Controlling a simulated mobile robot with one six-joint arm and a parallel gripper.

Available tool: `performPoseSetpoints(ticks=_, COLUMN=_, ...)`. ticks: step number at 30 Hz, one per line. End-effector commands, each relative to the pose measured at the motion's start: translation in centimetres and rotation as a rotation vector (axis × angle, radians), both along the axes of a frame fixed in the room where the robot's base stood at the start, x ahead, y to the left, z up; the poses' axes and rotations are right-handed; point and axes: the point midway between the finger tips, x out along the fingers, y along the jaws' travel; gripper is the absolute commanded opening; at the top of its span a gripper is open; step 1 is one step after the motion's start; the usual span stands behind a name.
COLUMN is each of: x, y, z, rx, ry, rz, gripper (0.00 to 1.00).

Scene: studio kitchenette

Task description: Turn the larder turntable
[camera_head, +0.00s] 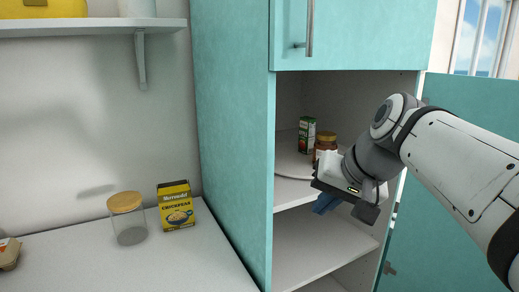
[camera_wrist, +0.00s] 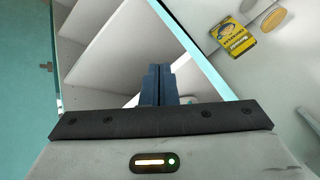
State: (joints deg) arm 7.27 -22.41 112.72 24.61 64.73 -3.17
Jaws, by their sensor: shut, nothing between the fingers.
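The larder turntable (camera_head: 288,168) is a pale round disc on the upper shelf inside the open turquoise larder. Its left part shows in the head view; my gripper and wrist hide the right part. A green carton (camera_head: 306,136) and a jar with an orange-brown lid (camera_head: 325,143) stand on it. My gripper (camera_head: 322,207) is in front of the larder opening, its blue fingers near the shelf's front edge. In the wrist view the fingers (camera_wrist: 158,70) are together with nothing between them. I cannot tell whether they touch anything.
The larder door (camera_head: 452,200) stands open at the right, behind my arm. A lower shelf (camera_head: 315,243) is bare where visible. On the counter (camera_head: 90,262) at left stand a yellow chickpeas box (camera_head: 176,206) and a glass jar with a wooden lid (camera_head: 128,222).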

Motion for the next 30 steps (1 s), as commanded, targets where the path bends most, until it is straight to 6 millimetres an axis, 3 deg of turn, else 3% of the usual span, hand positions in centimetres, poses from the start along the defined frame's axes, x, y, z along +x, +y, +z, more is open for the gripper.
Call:
performPoseSetpoints(ticks=11, x=-3.8, y=-1.1, z=-9.9, rx=-0.172, ry=0.126, rz=0.025, gripper=0.0)
performPoseSetpoints(ticks=19, x=-8.6, y=-2.6, z=-18.3, rx=-0.345, ry=0.221, rz=0.091, gripper=0.0)
performPoseSetpoints(ticks=24, x=-10.2, y=-3.4, z=-20.5, rx=-0.398, ry=0.243, rz=0.12, gripper=0.0)
performPoseSetpoints(ticks=30, x=-10.2, y=-3.5, z=-20.6, rx=-0.402, ry=0.245, rz=0.121, gripper=0.0)
